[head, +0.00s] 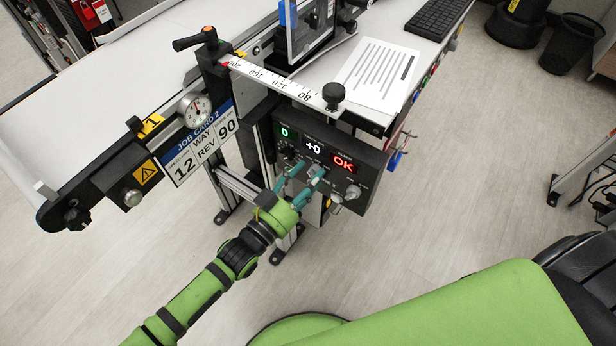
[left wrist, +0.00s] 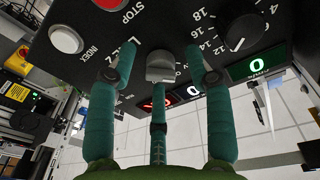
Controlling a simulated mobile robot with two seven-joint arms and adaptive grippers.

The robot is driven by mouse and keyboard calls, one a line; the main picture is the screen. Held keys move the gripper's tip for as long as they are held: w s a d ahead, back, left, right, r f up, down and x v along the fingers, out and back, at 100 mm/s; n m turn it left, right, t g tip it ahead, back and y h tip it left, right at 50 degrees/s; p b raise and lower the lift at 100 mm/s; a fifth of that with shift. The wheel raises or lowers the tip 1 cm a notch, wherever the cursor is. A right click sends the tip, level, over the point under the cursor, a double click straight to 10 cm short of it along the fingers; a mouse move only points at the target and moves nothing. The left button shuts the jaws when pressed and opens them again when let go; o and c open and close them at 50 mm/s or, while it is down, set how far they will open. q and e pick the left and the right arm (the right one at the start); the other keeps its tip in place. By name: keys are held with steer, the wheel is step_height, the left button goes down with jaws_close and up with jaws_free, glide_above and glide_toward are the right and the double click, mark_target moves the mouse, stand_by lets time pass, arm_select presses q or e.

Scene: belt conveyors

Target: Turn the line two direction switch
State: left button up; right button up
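The control panel (head: 345,160) hangs under the conveyor frame, with a green "0", a white "+0" and a red "OK" display. A grey switch knob (left wrist: 160,68) sits mid-panel in the left wrist view, beside lettering partly hidden by a finger; an "L" and a "2" can be read. My left gripper (head: 305,180) is at the panel front, its teal fingers pointing at it. In the left wrist view its fingers (left wrist: 160,85) are spread, one on each side of the knob, with a gap on both sides. A third finger lies below the knob. My right gripper is not seen.
Near the knob are a black numbered dial (left wrist: 245,32), a white INDEX button (left wrist: 66,39) and a red STOP button (left wrist: 110,3). A job card (head: 200,145) reading "12 WAY REV 90" and a gauge (head: 196,110) are left of the panel.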

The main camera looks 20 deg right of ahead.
arm_select(q)
steer(key=v, duration=1.2)
stand_by(0.3)
